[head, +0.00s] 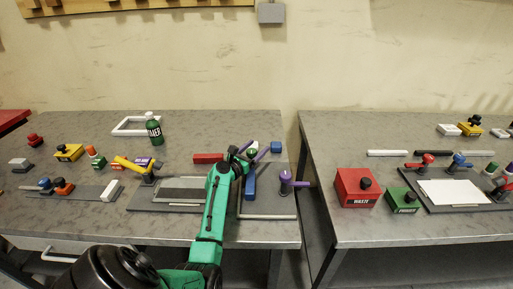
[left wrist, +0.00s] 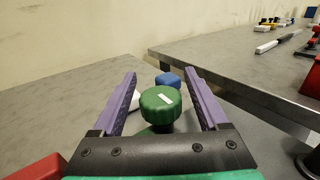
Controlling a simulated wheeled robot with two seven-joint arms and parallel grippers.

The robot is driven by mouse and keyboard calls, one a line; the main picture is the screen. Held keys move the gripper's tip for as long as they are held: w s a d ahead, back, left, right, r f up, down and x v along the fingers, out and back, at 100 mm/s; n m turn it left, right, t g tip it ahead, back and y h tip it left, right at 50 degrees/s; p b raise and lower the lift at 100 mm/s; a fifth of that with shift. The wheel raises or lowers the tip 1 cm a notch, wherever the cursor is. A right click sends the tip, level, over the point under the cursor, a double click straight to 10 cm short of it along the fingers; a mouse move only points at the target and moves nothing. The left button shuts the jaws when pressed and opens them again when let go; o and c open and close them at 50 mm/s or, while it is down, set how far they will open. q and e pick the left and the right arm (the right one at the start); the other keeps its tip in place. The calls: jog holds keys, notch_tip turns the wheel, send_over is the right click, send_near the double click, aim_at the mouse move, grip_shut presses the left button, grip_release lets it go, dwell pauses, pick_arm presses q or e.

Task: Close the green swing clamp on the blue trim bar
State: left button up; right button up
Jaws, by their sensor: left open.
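The green swing clamp shows as a round green knob with a small white mark (left wrist: 160,106), between the two purple fingers of my left gripper (left wrist: 160,88) in the left wrist view. In the head view my left gripper (head: 253,151) is over the far end of the fixture, and the green knob (head: 252,153) shows between its fingers. The fingers are open, with gaps on both sides of the knob. The clamp's arm and base are mostly hidden by my gripper. The blue trim bar (head: 250,187) lies just right of my green arm. My right gripper is not in view.
A purple clamp (head: 288,181) stands right of the blue bar. A blue block (head: 276,148) lies beyond the green knob, and a red block (head: 208,158) to the left. A yellow-handled clamp (head: 134,166) stands further left. A gap separates the right table (head: 335,135).

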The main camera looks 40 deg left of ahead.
pick_arm(q)
grip_shut()
dwell(1.5)
